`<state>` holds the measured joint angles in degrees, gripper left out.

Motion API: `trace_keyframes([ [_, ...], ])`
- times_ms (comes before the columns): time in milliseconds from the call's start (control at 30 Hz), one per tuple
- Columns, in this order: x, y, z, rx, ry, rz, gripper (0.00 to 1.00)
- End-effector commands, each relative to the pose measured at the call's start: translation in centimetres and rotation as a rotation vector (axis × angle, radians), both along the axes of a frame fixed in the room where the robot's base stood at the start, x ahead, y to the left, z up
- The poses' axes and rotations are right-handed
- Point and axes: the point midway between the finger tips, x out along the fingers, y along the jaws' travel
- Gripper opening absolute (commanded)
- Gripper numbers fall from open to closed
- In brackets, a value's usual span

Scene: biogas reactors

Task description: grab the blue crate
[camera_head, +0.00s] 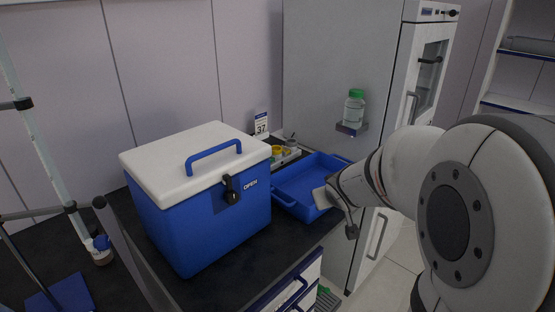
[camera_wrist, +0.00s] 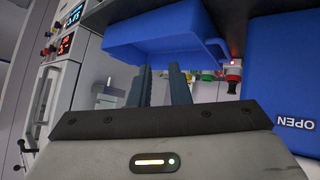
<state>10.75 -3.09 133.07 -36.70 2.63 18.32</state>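The blue crate (camera_head: 296,181) is an open, shallow tray on the dark counter, right of the cooler box, with a handle on its near left end. In the wrist view, the crate (camera_wrist: 160,35) is at the upper middle, just beyond my fingertips. My gripper (camera_head: 325,199) is at the crate's right side, and the arm hides part of that side. In the wrist view my gripper (camera_wrist: 160,72) shows two dark fingers with a narrow gap and nothing seen between them. Whether the fingertips touch the crate is unclear.
A blue cooler box (camera_head: 207,220) with a white lid stands close left of the crate. Small coloured-top items (camera_head: 283,152) sit behind it. A green-capped bottle (camera_head: 354,108) stands on a small shelf on the grey cabinet (camera_head: 335,60). A stand (camera_head: 45,150) is at far left.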

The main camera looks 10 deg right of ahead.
Motion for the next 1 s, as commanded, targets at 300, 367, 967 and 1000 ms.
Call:
trace_keyframes([
  [300,9.8,0.9,-4.6,0.166,-0.268,0.423,0.17],
  [367,10.0,1.5,-5.4,0.22,-0.288,0.492,0.17],
  [967,12.1,5.0,-8.7,0.376,-0.317,0.655,0.17],
  [1000,12.4,5.2,-8.9,0.377,-0.317,0.655,0.17],
])
